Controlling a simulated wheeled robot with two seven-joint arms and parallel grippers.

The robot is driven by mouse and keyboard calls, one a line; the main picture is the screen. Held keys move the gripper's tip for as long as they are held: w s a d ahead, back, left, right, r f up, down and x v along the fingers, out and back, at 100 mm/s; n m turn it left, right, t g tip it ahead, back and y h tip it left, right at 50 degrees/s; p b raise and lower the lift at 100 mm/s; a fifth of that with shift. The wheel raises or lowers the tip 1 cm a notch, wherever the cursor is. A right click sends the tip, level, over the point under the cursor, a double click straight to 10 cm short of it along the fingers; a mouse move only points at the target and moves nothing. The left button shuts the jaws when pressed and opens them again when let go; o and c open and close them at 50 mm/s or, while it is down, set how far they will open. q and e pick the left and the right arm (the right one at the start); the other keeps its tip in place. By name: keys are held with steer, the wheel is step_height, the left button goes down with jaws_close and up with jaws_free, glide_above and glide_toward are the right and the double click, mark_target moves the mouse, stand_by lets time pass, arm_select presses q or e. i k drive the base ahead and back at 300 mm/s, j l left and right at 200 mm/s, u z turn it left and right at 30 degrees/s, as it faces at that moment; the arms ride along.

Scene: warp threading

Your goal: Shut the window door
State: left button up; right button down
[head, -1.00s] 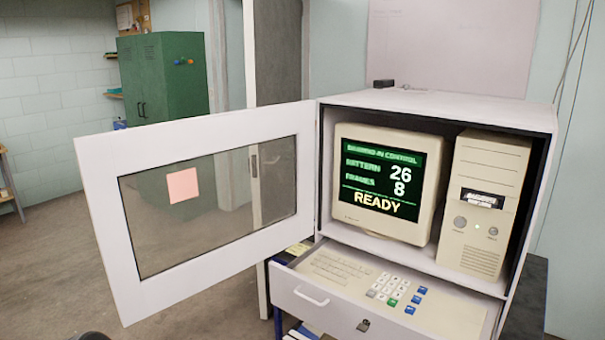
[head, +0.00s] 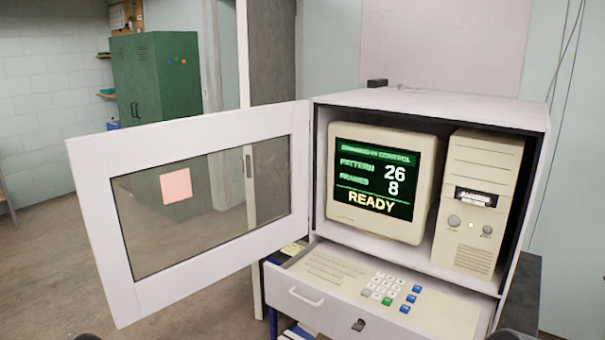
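The window door (head: 100,215) is a white frame around a clear pane with a pink square note (head: 176,186) on it. It hangs wide open to the left of the white cabinet (head: 430,101), hinged at the cabinet's left edge. Inside the cabinet stand a monitor (head: 382,183) showing READY and a beige computer tower (head: 476,202). My grippers cannot be made out; only small dark shapes show at the bottom edge of the head view, and neither touches the door.
A green locker (head: 156,80) stands at the back left. The floor (head: 45,265) left of the door is clear.

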mark_target(95, 160)
steer(key=i+j+z, duration=0.25)
steer(key=j, duration=0.5)
steer(key=i+j+z, duration=0.3)
steer(key=j, duration=0.45)
steer(key=j+z, duration=0.25)
steer(key=j, duration=0.55)
steer(key=j+z, duration=0.3)
steer(key=j, duration=0.55)
steer(key=j+z, duration=0.3)
steer(key=j, duration=0.2)
steer(key=j+z, duration=0.35)
steer(key=j, duration=0.2)
